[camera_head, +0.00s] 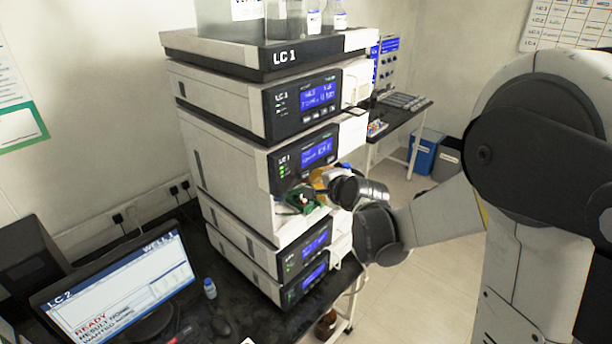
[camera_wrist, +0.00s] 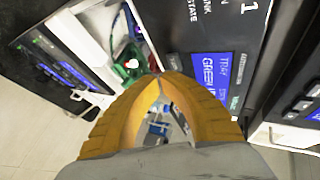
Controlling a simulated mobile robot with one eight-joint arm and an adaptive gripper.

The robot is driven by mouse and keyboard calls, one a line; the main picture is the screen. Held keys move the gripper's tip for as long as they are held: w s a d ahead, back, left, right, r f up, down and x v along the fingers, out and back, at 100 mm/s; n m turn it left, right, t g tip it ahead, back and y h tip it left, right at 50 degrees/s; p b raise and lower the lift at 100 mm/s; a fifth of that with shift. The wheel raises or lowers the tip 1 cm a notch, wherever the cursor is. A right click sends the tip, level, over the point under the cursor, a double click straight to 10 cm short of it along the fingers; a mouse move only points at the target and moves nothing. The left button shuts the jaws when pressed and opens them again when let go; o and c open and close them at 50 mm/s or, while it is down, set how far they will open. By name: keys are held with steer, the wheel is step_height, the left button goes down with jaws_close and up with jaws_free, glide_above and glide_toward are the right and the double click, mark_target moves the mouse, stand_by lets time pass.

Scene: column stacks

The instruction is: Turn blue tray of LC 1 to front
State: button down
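The LC 1 stack (camera_head: 300,58) stands on the dark bench. A compartment in its middle is open, and a green tray (camera_head: 300,199) shows there. The green tray also shows in the wrist view (camera_wrist: 124,68), left of my fingertips, with a pale round spot on it. A small blue piece (camera_head: 346,167) shows by my wrist in the head view; I cannot tell whether it is the blue tray. My gripper (camera_head: 317,180) is at the compartment's front right. In the wrist view its orange fingers (camera_wrist: 160,76) meet at the tips, with nothing visible between them.
Modules with blue screens (camera_head: 317,97) lie above and below the compartment. Bottles (camera_head: 338,18) stand on top of the stack. A monitor (camera_head: 118,280) and a small vial (camera_head: 210,288) are at lower left. Open floor (camera_head: 432,262) lies to the right.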

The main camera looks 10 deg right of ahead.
steer(key=shift+a, duration=0.1)
stand_by(0.7)
steer(key=shift+w+a, duration=0.2)
steer(key=shift+w, duration=0.15)
steer(key=shift+w+a+b, duration=0.2)
steer(key=shift+w+b, duration=0.1)
steer(key=shift+b, duration=0.05)
stand_by(0.7)
steer(key=shift+s+d, duration=0.5)
steer(key=shift+s, duration=0.2)
steer(key=shift+s+d+b, duration=0.2)
steer(key=shift+s+d, duration=0.55)
steer(key=shift+s, duration=0.25)
steer(key=shift+s+d+b, duration=0.15)
steer(key=shift+s+d, duration=0.55)
steer(key=shift+s, duration=0.3)
